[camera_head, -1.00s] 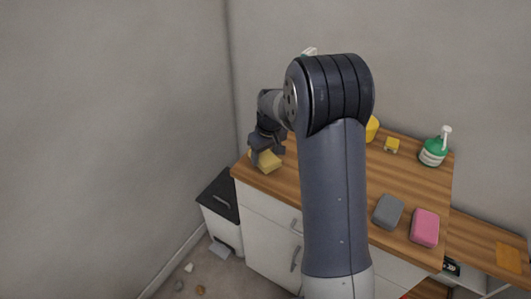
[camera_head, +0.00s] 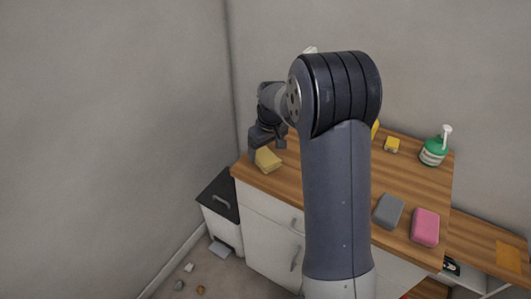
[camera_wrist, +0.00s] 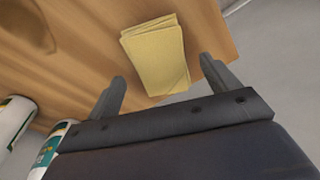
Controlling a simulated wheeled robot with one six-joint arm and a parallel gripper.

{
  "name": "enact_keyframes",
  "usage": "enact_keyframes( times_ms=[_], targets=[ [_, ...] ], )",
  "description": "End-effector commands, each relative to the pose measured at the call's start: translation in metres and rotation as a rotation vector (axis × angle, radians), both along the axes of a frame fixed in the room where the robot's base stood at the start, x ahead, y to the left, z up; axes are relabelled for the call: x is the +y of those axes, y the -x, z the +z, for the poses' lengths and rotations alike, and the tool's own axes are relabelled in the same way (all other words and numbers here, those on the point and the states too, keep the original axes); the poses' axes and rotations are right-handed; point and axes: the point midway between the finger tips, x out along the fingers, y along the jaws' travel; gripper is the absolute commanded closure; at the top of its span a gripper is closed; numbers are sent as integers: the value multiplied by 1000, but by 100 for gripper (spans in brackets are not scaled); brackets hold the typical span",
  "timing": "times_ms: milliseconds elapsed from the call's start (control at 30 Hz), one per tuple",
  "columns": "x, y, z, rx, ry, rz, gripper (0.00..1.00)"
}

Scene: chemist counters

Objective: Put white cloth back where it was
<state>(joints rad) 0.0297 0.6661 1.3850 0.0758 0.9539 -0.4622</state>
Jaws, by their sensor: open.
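A folded pale yellow cloth (camera_head: 267,160) lies flat on the wooden counter near its left front corner. It also shows in the wrist view (camera_wrist: 157,55), beyond and between my fingertips, close to the counter edge. No plainly white cloth shows on the counter. My gripper (camera_head: 267,142) is just above and behind the yellow cloth in the head view. In the wrist view my gripper (camera_wrist: 163,72) is open, with nothing between its fingers. My arm hides part of the counter's middle.
On the wooden counter (camera_head: 410,175) stand a green pump bottle (camera_head: 433,151), a small yellow item (camera_head: 392,145), a grey block (camera_head: 388,211) and a pink block (camera_head: 425,227). A black-topped bin (camera_head: 221,199) stands left of the counter.

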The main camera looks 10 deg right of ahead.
Motion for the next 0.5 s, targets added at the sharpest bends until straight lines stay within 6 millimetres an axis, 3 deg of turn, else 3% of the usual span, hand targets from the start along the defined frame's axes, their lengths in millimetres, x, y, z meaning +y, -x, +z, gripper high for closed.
enact_keyframes(
  times_ms=[300, 500],
  targets=[
    [-4, 9, 69, -4, 1, 0, 17],
    [-6, 13, 94, -1, 1, 0, 17]
  ],
)
